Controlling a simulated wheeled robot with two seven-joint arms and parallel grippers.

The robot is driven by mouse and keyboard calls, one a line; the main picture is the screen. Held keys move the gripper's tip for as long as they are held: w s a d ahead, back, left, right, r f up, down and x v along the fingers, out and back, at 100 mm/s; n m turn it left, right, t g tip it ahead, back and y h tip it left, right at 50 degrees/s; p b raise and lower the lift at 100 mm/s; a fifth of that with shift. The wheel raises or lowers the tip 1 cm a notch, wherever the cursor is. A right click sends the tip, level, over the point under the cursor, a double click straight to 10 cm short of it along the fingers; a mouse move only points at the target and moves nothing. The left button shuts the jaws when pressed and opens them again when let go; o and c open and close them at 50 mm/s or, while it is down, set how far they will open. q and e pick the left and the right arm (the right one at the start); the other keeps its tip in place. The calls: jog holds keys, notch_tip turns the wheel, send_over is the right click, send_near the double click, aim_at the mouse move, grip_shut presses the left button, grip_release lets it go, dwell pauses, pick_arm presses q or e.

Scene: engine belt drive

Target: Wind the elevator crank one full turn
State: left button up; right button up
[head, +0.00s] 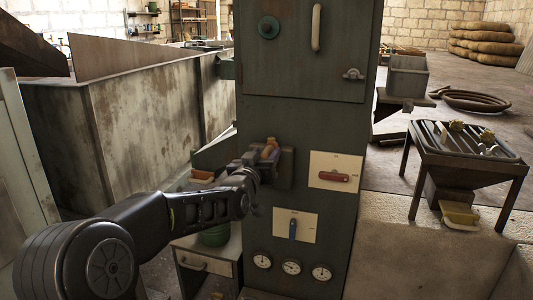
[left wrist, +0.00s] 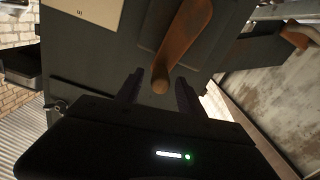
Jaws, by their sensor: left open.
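The crank's brown wooden handle (head: 269,149) sticks out from the front of the dark green machine cabinet (head: 310,120), left of a cream switch plate. My left gripper (head: 266,166) is at the handle, partly hidden by its own wrist and arm. My right gripper is not in view.
A red lever (head: 334,177) on a cream plate is right of the crank. A blue lever (head: 293,229) is below, above several gauges (head: 291,267). A rusty metal bin (head: 150,120) stands left, and a slatted hopper table (head: 465,150) stands right.

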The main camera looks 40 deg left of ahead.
pick_arm(q)
jog(key=shift+w+a, duration=0.25)
jog(key=shift+w, duration=0.45)
grip_shut()
dwell(1.0)
